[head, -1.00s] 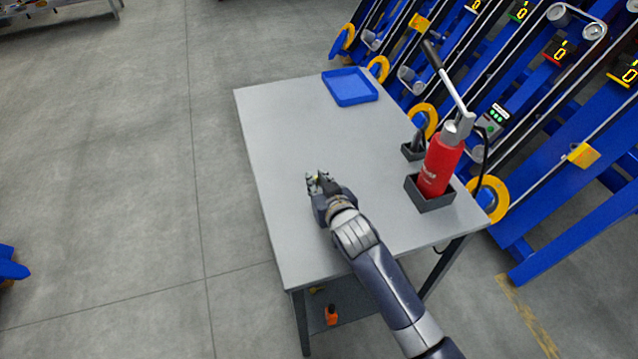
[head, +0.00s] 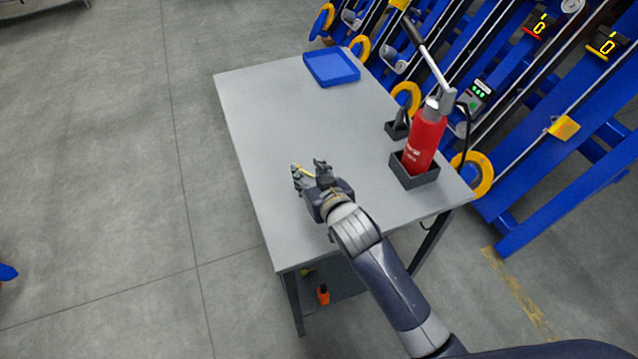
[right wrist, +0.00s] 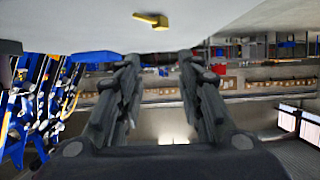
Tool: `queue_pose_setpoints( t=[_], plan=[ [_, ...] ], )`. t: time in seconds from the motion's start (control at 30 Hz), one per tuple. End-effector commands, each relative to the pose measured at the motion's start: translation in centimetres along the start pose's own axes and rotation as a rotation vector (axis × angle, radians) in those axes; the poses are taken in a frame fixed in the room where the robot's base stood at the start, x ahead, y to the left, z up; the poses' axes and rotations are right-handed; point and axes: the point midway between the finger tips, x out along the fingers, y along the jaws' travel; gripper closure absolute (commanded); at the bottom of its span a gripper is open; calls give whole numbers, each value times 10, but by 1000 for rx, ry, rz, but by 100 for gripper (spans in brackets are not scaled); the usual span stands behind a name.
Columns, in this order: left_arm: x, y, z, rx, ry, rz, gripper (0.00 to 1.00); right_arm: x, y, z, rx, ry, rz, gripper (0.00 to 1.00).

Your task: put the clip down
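The small yellow clip (head: 306,171) shows by the fingertips of my right gripper (head: 310,174) in the head view. In the right wrist view the clip (right wrist: 151,20) appears against the grey tabletop, apart from both fingers. My right gripper (right wrist: 158,62) is open, its two dark fingers spread with nothing between them. It is low over the grey table (head: 262,120), near the table's left edge. My left gripper is not in view.
A blue tray (head: 331,69) is at the table's far end. A red pump bottle (head: 424,145) stands in a dark holder (head: 414,178) on the right, with a smaller dark holder (head: 396,131) beside it. Blue machine frames stand behind. The table's middle is clear.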

Motion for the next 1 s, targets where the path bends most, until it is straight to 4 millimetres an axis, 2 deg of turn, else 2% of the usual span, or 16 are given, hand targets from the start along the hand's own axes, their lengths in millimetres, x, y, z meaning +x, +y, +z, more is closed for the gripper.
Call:
queue_pose_setpoints(
  t=[0.03,0.2,0.4,1.0],
  plan=[
    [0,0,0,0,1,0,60,-11,0,1,0,-1,0,66],
    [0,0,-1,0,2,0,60,-41,0,0,1,0,0,66],
    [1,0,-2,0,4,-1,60,-63,0,0,-1,0,1,66],
    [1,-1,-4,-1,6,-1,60,-68,0,0,-1,0,1,66]
  ],
)
